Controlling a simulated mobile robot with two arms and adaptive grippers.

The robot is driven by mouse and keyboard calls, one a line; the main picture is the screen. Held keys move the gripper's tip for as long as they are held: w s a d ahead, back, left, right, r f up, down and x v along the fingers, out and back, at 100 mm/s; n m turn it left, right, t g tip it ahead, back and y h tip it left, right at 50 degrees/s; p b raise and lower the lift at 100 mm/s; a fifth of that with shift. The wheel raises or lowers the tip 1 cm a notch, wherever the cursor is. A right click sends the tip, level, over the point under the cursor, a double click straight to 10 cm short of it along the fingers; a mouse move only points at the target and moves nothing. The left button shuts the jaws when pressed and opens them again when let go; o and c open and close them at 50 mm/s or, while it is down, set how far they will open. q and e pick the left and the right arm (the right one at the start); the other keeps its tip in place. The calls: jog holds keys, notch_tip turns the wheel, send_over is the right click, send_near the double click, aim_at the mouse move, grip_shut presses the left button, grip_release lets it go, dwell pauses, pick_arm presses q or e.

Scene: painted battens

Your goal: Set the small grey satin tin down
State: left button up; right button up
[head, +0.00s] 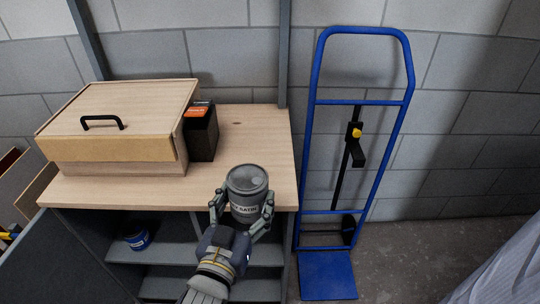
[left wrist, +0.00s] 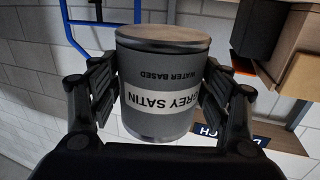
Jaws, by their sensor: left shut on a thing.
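The small grey satin tin (head: 246,188) is a grey cylinder with a pale label band. Its label reads upside down in the left wrist view (left wrist: 158,88). My left gripper (head: 244,201) is shut around the tin's sides, with one finger on each side, also in the left wrist view (left wrist: 157,85). In the head view the tin overlaps the front right edge of the wooden bench top (head: 258,140). It looks held up; any gap beneath it cannot be judged. My right gripper is not in view.
A wooden box (head: 110,150) with a black handle covers the bench's left part. A black box with an orange top (head: 201,133) stands beside it. The bench's right part is clear. A blue tin (head: 137,240) sits on a lower shelf. A blue hand truck (head: 321,120) stands right.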

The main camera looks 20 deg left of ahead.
pick_arm(q)
jog(key=w+a, duration=0.1)
jog(key=w, duration=0.3)
jog(key=w+a+p, duration=0.1)
jog(key=w, duration=0.4)
jog(key=w+a+f, duration=0.1)
jog(key=w, duration=0.4)
jog(key=shift+a+p, duration=0.3)
jog(key=shift+a, duration=0.05)
jog(key=shift+w+f, duration=0.15)
jog(key=shift+w, duration=0.05)
jog(key=shift+f, duration=1.65)
jog(key=shift+s, duration=0.1)
jog(key=shift+f, duration=0.15)
jog(key=o, duration=1.3)
jog(key=shift+f, duration=0.1)
jog(key=shift+o, duration=1)
